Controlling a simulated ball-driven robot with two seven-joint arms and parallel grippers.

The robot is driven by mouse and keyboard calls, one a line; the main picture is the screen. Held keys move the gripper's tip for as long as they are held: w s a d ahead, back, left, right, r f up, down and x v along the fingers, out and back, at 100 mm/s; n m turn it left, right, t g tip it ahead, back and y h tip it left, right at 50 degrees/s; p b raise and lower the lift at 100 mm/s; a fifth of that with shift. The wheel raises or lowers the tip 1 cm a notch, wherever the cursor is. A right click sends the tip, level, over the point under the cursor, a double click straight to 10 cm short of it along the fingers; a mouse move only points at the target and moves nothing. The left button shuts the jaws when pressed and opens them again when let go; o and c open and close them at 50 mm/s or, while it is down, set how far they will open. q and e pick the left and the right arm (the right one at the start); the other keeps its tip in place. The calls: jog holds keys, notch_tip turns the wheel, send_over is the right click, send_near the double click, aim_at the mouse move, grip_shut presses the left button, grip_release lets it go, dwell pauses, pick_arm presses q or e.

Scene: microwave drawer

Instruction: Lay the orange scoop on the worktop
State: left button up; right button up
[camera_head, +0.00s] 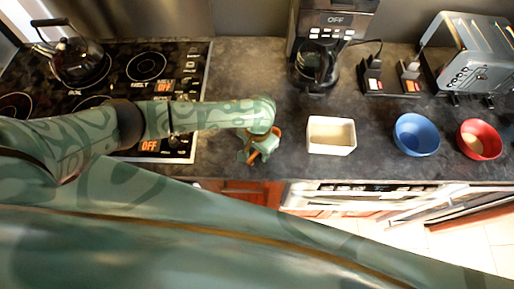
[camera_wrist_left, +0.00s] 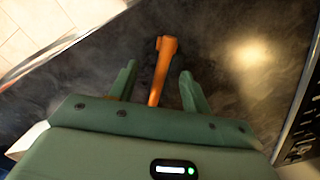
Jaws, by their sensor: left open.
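The orange scoop (camera_head: 254,154) is at the front edge area of the dark worktop (camera_head: 230,80), right of the hob and partly hidden by my left gripper. In the left wrist view the scoop (camera_wrist_left: 160,72) appears to lie on the worktop (camera_wrist_left: 225,35), its long part running between the fingers. My left gripper (camera_head: 260,146) is directly over it. In the left wrist view my left gripper (camera_wrist_left: 158,74) is open, with a finger on each side of the scoop and a visible gap on both sides. My right gripper is in neither view.
A white square bowl (camera_head: 331,150) stands right of my gripper, then a blue bowl (camera_head: 416,135) and a red bowl (camera_head: 479,139). A coffee maker (camera_head: 322,50) and toaster (camera_head: 478,65) stand behind. The hob (camera_head: 120,60) with a kettle (camera_head: 78,60) is left.

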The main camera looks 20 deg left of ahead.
pick_arm(q)
jog(key=o, duration=0.5)
jog(key=shift+o, duration=0.2)
notch_tip(320, 180, up, 16)
jog(key=p, duration=0.5)
jog(key=shift+w+r+p, duration=0.15)
jog(key=shift+w+p, duration=0.1)
jog(key=shift+p, duration=0.05)
jog(key=shift+d, duration=0.1)
